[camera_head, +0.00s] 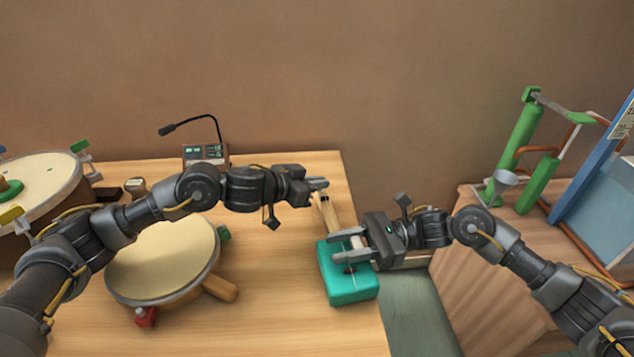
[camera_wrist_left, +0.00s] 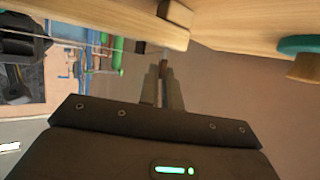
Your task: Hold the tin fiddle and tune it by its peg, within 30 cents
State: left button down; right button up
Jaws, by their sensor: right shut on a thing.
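The tin fiddle has a teal tin body (camera_head: 350,289) and a pale wooden neck (camera_head: 331,213) that points away toward the back of the table. My right gripper (camera_head: 335,248) comes from the right and is shut on the fiddle where neck and body meet; its fingers partly cover that spot. My left gripper (camera_head: 320,184) is at the far end of the neck. In the left wrist view its two fingers (camera_wrist_left: 163,90) stand slightly apart, with a small brown piece (camera_wrist_left: 165,68), perhaps the peg, between or just beyond their tips. I cannot tell whether they touch it.
A round drum (camera_head: 162,262) with a wooden handle lies left of the fiddle. A device with a display and gooseneck microphone (camera_head: 205,153) stands behind. Another drum (camera_head: 40,185) is at far left. Green and copper pipework (camera_head: 520,140) stands on the right cabinet.

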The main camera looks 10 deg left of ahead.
pick_arm(q)
jog(key=shift+w+a+m+g+h, duration=0.1)
jog(key=shift+w+m+g+h, duration=0.05)
jog(key=shift+m+g+h, duration=0.7)
jog(key=shift+w+a+m+g+h, duration=0.1)
jog(key=shift+m+g+h, duration=0.45)
jog(key=shift+m+g, duration=0.55)
jog(key=c, duration=1.6)
grip_release()
jog(key=v, duration=1.2)
jog(key=shift+s+r, duration=0.1)
pick_arm(e)
jog(key=o, duration=1.3)
jog(key=shift+c, duration=0.2)
